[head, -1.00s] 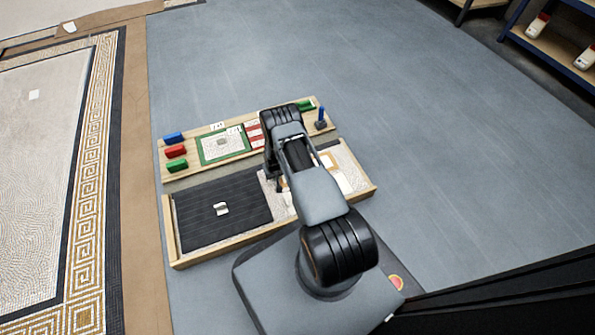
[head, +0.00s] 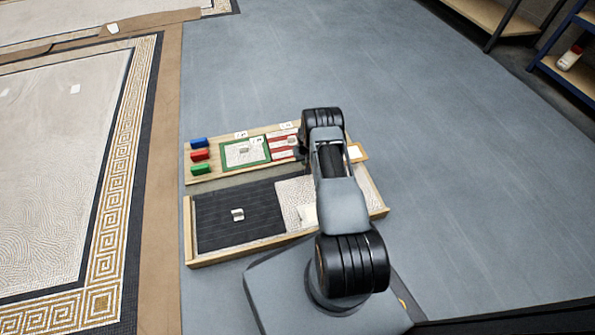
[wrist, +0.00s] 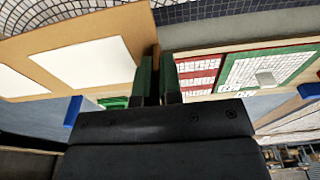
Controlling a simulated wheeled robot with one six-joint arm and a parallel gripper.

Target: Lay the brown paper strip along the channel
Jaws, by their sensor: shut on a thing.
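My gripper (wrist: 159,80) is shut on a brown paper strip (wrist: 141,40) that carries white rectangles. The strip fills the left of the wrist view. In the head view my arm hides the gripper and most of the strip; a brown edge with white shows right of the arm (head: 363,155). The strip is held above the work area and hides part of the wooden board behind it. A wooden tray (head: 189,232) holds a dark lined panel and pale mosaic. I cannot tell which groove is the channel; a plain grey band (wrist: 215,32) borders dark tiles in the wrist view.
A wooden board (head: 223,177) behind the tray bears blue, red and green blocks (head: 200,155), a green-framed panel (head: 229,153) and a red-striped one (head: 283,141). A small pale piece (head: 238,214) lies on the dark panel. Open grey floor (head: 450,180) is to the right.

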